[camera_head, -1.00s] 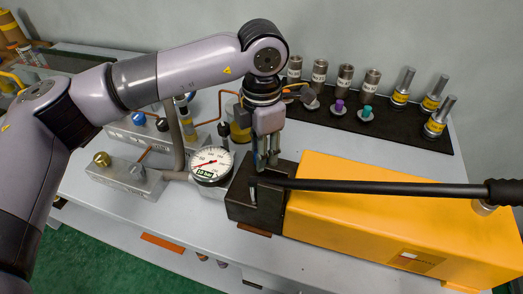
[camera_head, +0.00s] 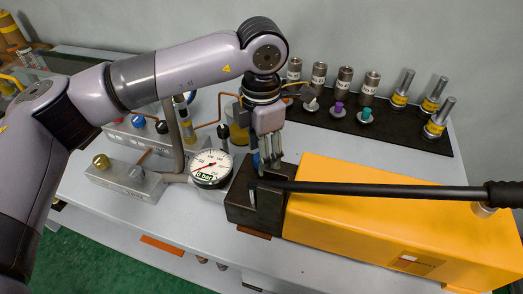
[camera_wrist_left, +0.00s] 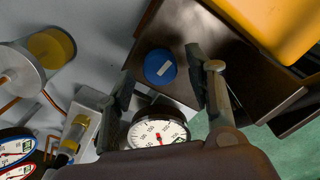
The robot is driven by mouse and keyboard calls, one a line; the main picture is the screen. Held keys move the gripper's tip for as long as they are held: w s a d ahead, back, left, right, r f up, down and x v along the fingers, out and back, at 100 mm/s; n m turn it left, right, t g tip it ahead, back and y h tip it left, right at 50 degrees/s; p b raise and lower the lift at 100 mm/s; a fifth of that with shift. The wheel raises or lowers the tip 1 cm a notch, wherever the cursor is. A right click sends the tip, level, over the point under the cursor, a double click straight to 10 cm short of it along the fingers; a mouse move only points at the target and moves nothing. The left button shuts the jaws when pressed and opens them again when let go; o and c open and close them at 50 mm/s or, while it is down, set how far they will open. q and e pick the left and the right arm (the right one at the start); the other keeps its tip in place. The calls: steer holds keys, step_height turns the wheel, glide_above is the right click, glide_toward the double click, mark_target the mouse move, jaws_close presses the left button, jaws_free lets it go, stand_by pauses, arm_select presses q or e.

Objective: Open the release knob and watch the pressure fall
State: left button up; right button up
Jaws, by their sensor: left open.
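The release knob is a blue round cap with a white mark, on the dark pump block, and shows in the left wrist view (camera_wrist_left: 160,67). My left gripper (camera_head: 268,163) points down over the dark block (camera_head: 240,205). Its two fingers are spread on either side of the knob, with gaps visible. In the head view the gripper mostly hides the knob. My right gripper is not in view.
A long black pump handle (camera_head: 390,189) runs over the yellow pump housing (camera_head: 400,235) to the right. A grey valve block (camera_head: 125,180) stands left of the gauge. A black mat (camera_head: 395,128) behind holds metal cylinders and coloured knobs.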

arm_select(q)
step_height(320, 180, up, 11)
steer(key=shift+r, duration=0.2)
stand_by(0.5)
